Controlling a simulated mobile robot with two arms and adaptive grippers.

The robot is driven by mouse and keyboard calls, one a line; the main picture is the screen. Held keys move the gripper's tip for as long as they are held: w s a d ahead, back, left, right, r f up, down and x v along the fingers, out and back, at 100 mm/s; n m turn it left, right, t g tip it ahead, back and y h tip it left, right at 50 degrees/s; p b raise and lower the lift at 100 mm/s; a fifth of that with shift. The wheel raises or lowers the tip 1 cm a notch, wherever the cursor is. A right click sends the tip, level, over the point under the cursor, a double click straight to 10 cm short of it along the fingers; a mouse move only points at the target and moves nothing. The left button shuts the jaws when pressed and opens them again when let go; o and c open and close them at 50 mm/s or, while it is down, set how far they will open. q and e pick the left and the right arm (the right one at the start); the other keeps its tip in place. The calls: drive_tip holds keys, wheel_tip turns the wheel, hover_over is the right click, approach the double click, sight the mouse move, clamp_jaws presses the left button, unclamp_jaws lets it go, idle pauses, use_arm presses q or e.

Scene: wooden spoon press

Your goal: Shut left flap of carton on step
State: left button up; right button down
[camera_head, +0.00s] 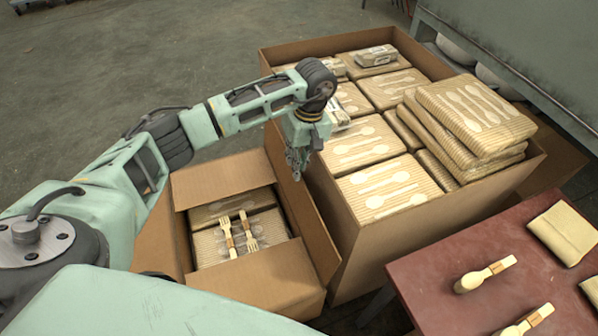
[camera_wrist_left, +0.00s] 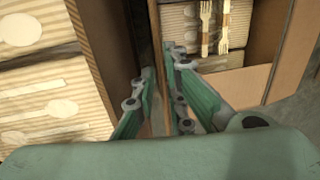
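The carton (camera_head: 312,287) stands open at the lower middle of the head view, with packs and wooden forks (camera_head: 238,233) inside. Its left flap (camera_head: 160,236) stands out on the left, partly behind my left arm. Its back flap (camera_head: 222,181) and near flap (camera_head: 268,283) are folded outward. Its right flap (camera_head: 283,178) stands up beside the large box. My left gripper (camera_head: 297,163) is at the top of that right flap. In the wrist view its fingers (camera_wrist_left: 161,82) are spread, with the thin cardboard edge (camera_wrist_left: 156,45) between them. My right gripper is not in view.
A large box (camera_head: 378,240) full of cutlery packs stands close on the right. A red table (camera_head: 440,280) with wooden spoons (camera_head: 486,273) is at the lower right. Grey floor (camera_head: 90,80) is open at the upper left. A grey-green machine (camera_head: 500,35) stands at the back right.

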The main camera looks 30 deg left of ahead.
use_arm(q)
hover_over(292, 189)
drive_tip(key=d, duration=0.1)
drive_tip(key=shift+w+d+f, duration=0.1)
drive_tip(key=shift+w+f, duration=0.05)
drive_tip(key=shift+f, duration=1.2)
drive_tip(key=shift+w+f, duration=0.1)
drive_tip(key=shift+f, duration=1.25)
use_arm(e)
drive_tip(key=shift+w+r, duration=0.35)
use_arm(q)
clamp_jaws()
drive_tip(key=shift+s+a, duration=0.1)
drive_tip(key=shift+a, duration=0.15)
